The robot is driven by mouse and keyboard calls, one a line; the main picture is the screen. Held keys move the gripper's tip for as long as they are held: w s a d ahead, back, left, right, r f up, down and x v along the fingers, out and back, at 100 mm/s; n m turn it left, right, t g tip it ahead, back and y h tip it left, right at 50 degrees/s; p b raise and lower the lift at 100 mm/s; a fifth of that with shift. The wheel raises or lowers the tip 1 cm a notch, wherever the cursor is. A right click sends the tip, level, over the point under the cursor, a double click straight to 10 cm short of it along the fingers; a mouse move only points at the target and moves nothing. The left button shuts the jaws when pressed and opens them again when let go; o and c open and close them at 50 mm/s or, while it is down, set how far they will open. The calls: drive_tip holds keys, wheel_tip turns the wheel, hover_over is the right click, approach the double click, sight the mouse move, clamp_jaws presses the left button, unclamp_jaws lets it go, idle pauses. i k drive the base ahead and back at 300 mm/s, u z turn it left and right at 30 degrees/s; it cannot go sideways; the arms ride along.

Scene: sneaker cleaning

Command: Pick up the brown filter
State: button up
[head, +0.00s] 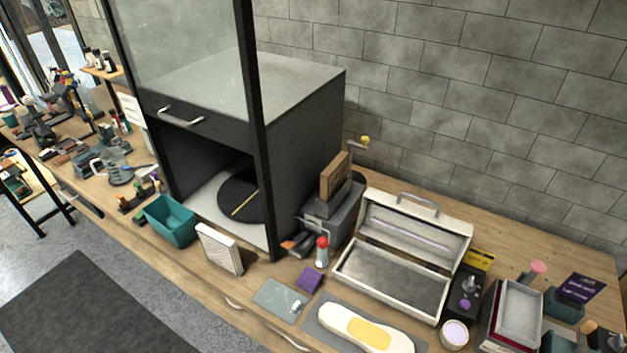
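A brown, flat, block-like piece (334,178), which looks like the brown filter, stands upright on top of a grey box-shaped device (335,213). The device sits on the wooden bench, just right of the dark cabinet. The brown piece's lower edge meets the device; I cannot tell whether it sits in a slot. A pale, ribbed panel with a brownish edge (220,249) stands upright near the bench's front edge, left of the device. My gripper is not in view.
The tall dark cabinet (300,140) stands left of the device. An open white toolbox (395,283) stands to its right. A red-topped bottle (322,252) and a purple block (310,279) are in front. A teal bin (170,221) stands farther left.

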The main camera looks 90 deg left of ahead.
sight(335, 174)
drive_tip(key=k, duration=1.9)
drive_tip(key=u, duration=1.8)
drive_tip(key=i, duration=0.7)
drive_tip(key=u, duration=0.15)
